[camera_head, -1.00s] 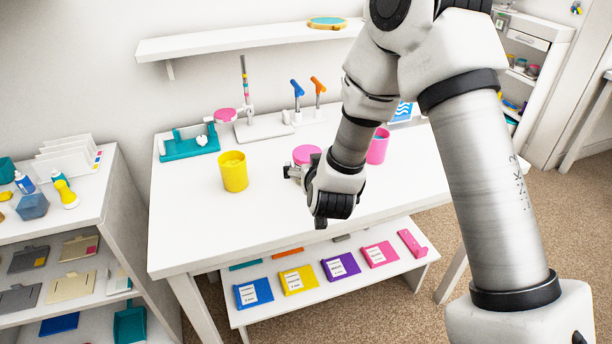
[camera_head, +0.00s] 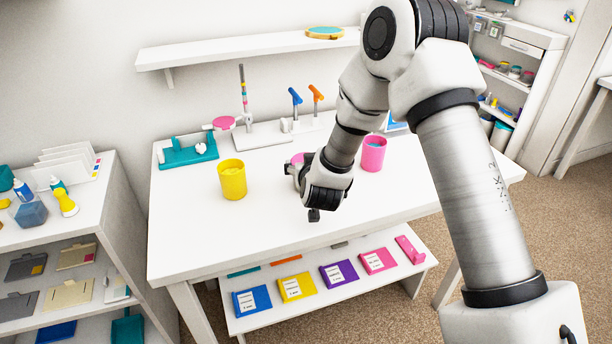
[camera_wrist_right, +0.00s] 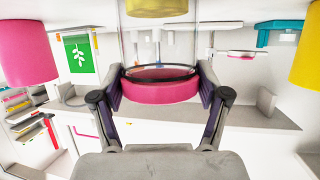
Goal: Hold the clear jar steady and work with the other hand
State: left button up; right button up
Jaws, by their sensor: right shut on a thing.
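My right gripper (camera_head: 297,176) reaches the table from the right. In the right wrist view its two fingers (camera_wrist_right: 160,88) sit on either side of a round pink lid (camera_wrist_right: 160,92) and are shut on it. The lid also shows partly behind the gripper in the head view (camera_head: 297,157). The clear jar (camera_wrist_right: 122,50) shows only as faint glass walls beyond the lid in the wrist view, which looks upside down. A yellow shape (camera_wrist_right: 157,8) shows in or through the glass; I cannot tell which. My left gripper is in neither view.
A yellow cup (camera_head: 232,182) stands left of the gripper and a pink cup (camera_head: 373,155) right of it. The table front (camera_head: 225,235) is clear.

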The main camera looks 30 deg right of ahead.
jog(key=shift+r, duration=0.5)
notch_tip(320, 180, up, 2)
jog(key=shift+r, duration=0.2)
jog(key=s+a+p, duration=0.2)
jog(key=s+p, duration=0.5)
jog(key=s+a+r+p, duration=0.1)
jog(key=s+p, duration=0.5)
jog(key=s, duration=0.2)
jog(key=shift+s+a+r+p, duration=0.2)
jog(key=shift+s+a+p, duration=0.05)
jog(key=shift+a+p, duration=0.15)
jog(key=o, duration=0.5)
jog(key=c, duration=0.9)
